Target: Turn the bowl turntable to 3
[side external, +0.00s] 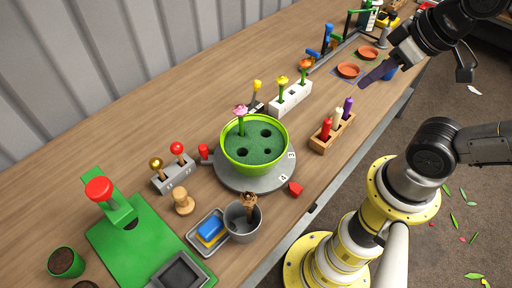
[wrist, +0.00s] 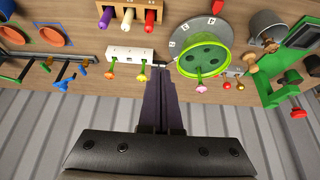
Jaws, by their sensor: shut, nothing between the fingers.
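The green bowl (side external: 270,157) sits on the round grey turntable (side external: 262,184). A pink flower (side external: 240,111) stands in it, and several dark holes show. On the turntable's rim I read 3 and 4; the 4 is nearest the red pointer (side external: 295,189), with the 3 farther back. A red knob (side external: 204,151) is at its left edge. The bowl (wrist: 203,60), turntable (wrist: 197,33) and pointer (wrist: 217,6) also show in the wrist view. My gripper (side external: 366,82) is shut and empty, well right of and behind the turntable; its dark purple fingers (wrist: 159,75) show in the wrist view.
Beside the turntable are a white flower block (side external: 291,98), a wooden rack (side external: 331,133) of coloured pegs, a grey cup (side external: 236,221) and a grey block (side external: 174,175) with knobs. Orange saucers (side external: 348,70) lie near my gripper. Bare table lies between the rack and my gripper.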

